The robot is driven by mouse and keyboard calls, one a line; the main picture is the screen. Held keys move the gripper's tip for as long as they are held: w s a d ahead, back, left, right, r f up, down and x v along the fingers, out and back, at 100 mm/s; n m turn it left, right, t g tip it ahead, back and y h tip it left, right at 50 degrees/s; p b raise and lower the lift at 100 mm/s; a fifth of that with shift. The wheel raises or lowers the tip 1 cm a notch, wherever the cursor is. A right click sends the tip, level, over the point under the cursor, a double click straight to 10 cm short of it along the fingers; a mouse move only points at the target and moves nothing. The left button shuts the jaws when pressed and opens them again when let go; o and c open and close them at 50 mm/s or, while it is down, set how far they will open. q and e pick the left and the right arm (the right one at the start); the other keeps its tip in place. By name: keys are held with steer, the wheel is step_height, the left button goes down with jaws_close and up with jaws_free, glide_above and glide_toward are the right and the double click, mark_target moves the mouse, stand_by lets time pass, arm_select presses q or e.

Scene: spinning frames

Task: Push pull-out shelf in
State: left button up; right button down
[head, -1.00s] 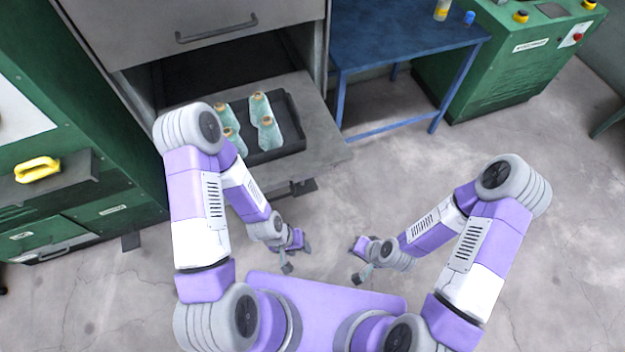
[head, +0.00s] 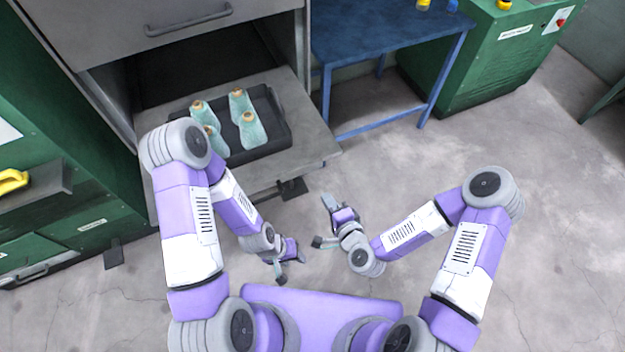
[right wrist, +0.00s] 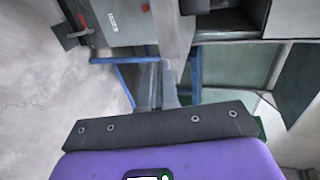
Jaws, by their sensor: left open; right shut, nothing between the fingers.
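The pull-out shelf (head: 312,143) is a grey flat board that sticks out from the grey cabinet (head: 88,30) in the head view. A black tray (head: 277,132) with several pale green bobbins (head: 241,103) stands on it. My left gripper (head: 290,268) is open and empty, in front of and below the shelf's front edge in the picture. My right gripper (head: 322,222) is shut and empty, a little right of the left one and apart from the shelf. In the right wrist view its closed fingers (right wrist: 157,88) show. My left arm hides the shelf's left front part.
A blue table (head: 385,35) stands right of the cabinet, with a green machine (head: 500,60) beyond it. A green cabinet with a yellow handle (head: 12,181) is at the left. The floor (head: 420,165) in front and to the right is clear.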

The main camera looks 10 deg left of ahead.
mark_target(308, 169)
steer(key=b+x, duration=0.2)
steer(key=x, duration=0.1)
steer(key=b+x, duration=0.2)
steer(key=x, duration=0.1)
steer(key=b+x, duration=0.1)
steer(key=x, duration=0.2)
steer(key=shift+w+a+r+b, duration=0.2)
steer(key=shift+w+a+b, duration=0.05)
steer(key=shift+b, duration=0.15)
steer(key=shift+w+a, duration=0.35)
steer(key=shift+w, duration=0.2)
steer(key=shift+w, duration=0.1)
